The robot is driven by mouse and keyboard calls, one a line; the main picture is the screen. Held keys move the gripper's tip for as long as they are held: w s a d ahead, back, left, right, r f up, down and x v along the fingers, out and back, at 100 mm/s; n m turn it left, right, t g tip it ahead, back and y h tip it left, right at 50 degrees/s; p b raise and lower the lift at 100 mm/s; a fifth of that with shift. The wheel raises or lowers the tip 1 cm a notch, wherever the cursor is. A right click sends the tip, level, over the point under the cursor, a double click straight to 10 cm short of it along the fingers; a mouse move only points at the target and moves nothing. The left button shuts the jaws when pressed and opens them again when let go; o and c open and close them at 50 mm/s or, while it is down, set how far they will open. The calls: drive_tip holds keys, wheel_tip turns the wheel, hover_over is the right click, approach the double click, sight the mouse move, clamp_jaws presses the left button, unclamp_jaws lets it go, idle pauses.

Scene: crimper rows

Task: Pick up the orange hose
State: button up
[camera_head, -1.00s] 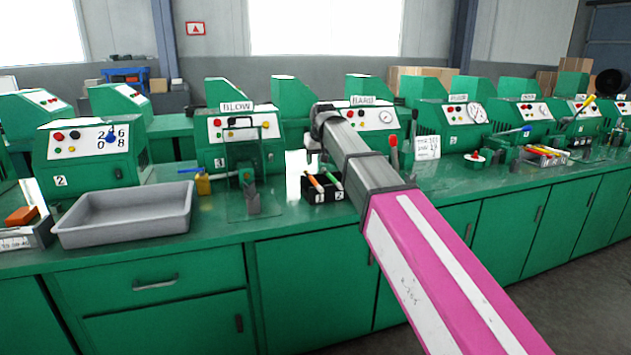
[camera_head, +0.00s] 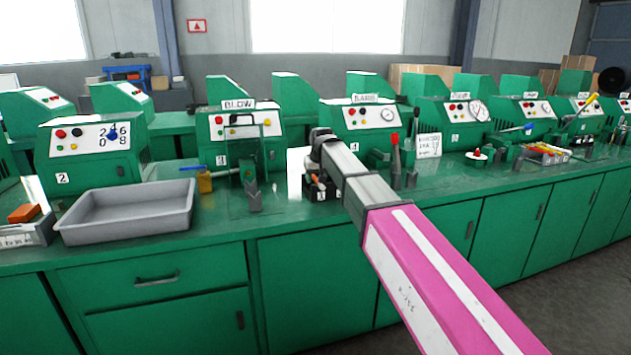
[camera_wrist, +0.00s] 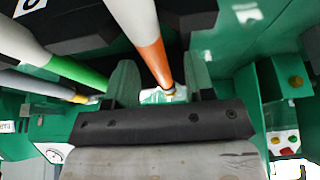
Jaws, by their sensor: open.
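The orange hose (camera_wrist: 155,57), white with an orange band at one end, runs between the fingers of my gripper (camera_wrist: 161,72) in the wrist view. The fingers are apart, one on each side of it; I cannot tell whether either touches it. A similar hose with a green band (camera_wrist: 85,75) lies to the left, outside the fingers. In the head view my gripper (camera_head: 314,170) is low over the small black holder (camera_head: 308,190) on the bench. A bit of orange (camera_head: 319,183) shows there; my arm hides most of the holder and the other hose.
A glass-like upright panel (camera_head: 235,195) stands left of the holder. A grey tray (camera_head: 125,228) sits further left. A red-topped lever (camera_head: 395,150) stands just right of my arm. Green machines (camera_head: 240,150) line the back. The front bench strip is mostly clear.

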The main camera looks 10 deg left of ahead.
clamp_jaws()
drive_tip(key=shift+r, duration=0.2)
